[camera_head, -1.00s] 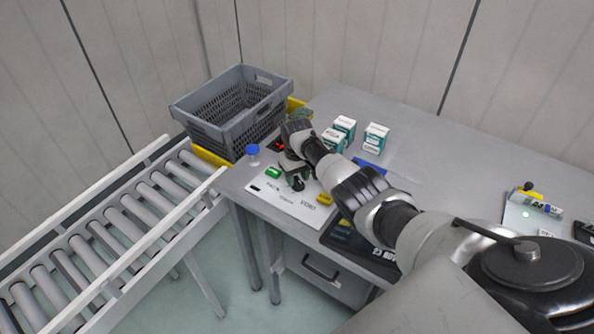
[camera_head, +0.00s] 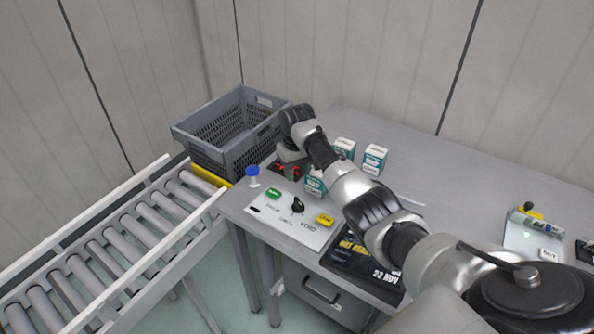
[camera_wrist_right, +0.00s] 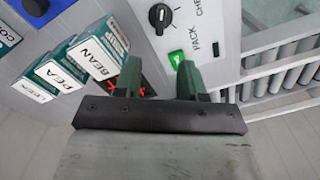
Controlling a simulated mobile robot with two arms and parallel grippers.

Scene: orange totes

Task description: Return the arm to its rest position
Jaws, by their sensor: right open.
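My right arm (camera_head: 365,205) reaches in from the lower right over the table. My right gripper (camera_head: 289,172) hangs above the table, behind the white control panel. In the right wrist view the gripper (camera_wrist_right: 159,78) shows two green fingers, apart, with nothing between them. The white panel (camera_head: 275,221) carries a green button (camera_head: 273,193), a black knob (camera_head: 297,205) and a yellow button (camera_head: 325,219). My left gripper does not show.
White-and-teal boxes (camera_head: 374,159) stand behind my forearm. A grey crate (camera_head: 205,148) stands at the back left, beside a small blue-capped container (camera_head: 253,176). A roller conveyor (camera_head: 100,250) runs along the left. The table's back right is mostly clear.

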